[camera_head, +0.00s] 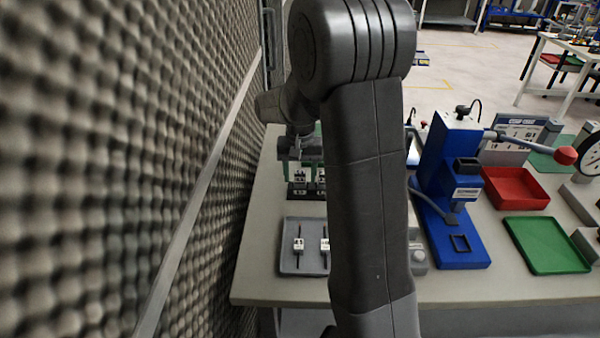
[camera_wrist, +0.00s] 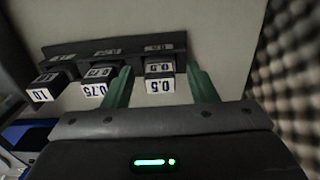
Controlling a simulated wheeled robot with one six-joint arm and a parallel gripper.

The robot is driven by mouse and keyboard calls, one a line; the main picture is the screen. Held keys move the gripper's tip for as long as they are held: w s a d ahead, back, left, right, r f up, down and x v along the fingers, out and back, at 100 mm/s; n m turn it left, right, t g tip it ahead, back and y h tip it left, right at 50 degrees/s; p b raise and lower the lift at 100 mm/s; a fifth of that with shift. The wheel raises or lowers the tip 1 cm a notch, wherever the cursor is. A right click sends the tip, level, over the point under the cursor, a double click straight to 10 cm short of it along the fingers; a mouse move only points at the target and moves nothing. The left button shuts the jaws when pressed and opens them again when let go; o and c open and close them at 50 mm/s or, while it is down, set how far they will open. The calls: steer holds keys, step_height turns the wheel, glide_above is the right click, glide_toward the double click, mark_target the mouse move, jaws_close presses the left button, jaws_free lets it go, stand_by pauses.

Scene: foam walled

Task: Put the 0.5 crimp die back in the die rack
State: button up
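The die rack is a dark bar (camera_wrist: 80,50) running across the wrist view, with labelled places. The 0.5 crimp die (camera_wrist: 160,86), a white-faced block marked 0.5, sits at the rack's place labelled 0.5. My gripper (camera_wrist: 160,72) has its two green fingers on either side of this die, with a visible gap on each side, so it is open around the die. In the head view the black rack (camera_head: 306,193) stands behind the grey tray, and my gripper (camera_head: 304,168) is over it, partly hidden by my arm.
Dies marked 0.75 (camera_wrist: 95,89) and 1.0 (camera_wrist: 43,94) sit beside it in the rack. A grey tray (camera_head: 287,268) holds two more dies. A blue press (camera_head: 450,185), red bin (camera_head: 515,188) and green tray (camera_head: 548,245) stand right. A foam wall (camera_head: 110,150) is close on the left.

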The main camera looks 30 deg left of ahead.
step_height(320, 180, up, 14)
stand_by(0.6)
steer(key=shift+f, duration=0.15)
step_height(320, 180, down, 13)
steer(key=shift+p, duration=0.3)
stand_by(0.5)
